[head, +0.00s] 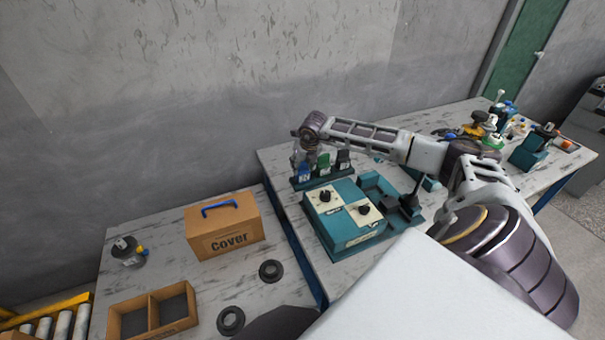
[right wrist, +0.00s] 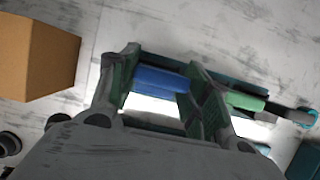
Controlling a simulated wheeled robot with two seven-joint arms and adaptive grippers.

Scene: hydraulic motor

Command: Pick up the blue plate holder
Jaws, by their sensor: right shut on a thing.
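The blue plate holder (head: 304,174) stands at the left end of a teal rack (head: 311,182) on the right-hand table. My right gripper (head: 302,158) reaches down onto it from above. In the right wrist view the blue plate holder (right wrist: 160,79) lies between the two fingers of my right gripper (right wrist: 160,72), which are shut on it. I cannot tell if it is lifted off the rack. A green holder (head: 323,164) and a black holder (head: 343,160) stand in the same row to its right. The green one also shows in the wrist view (right wrist: 245,101). My left gripper is out of view.
A teal control box (head: 345,218) with knobs stands in front of the rack. A cardboard "Cover" box (head: 230,238) with a blue handle is on the left table, near dark rings (head: 270,270) and a divided cardboard tray (head: 152,312). The grey wall (head: 200,90) is behind.

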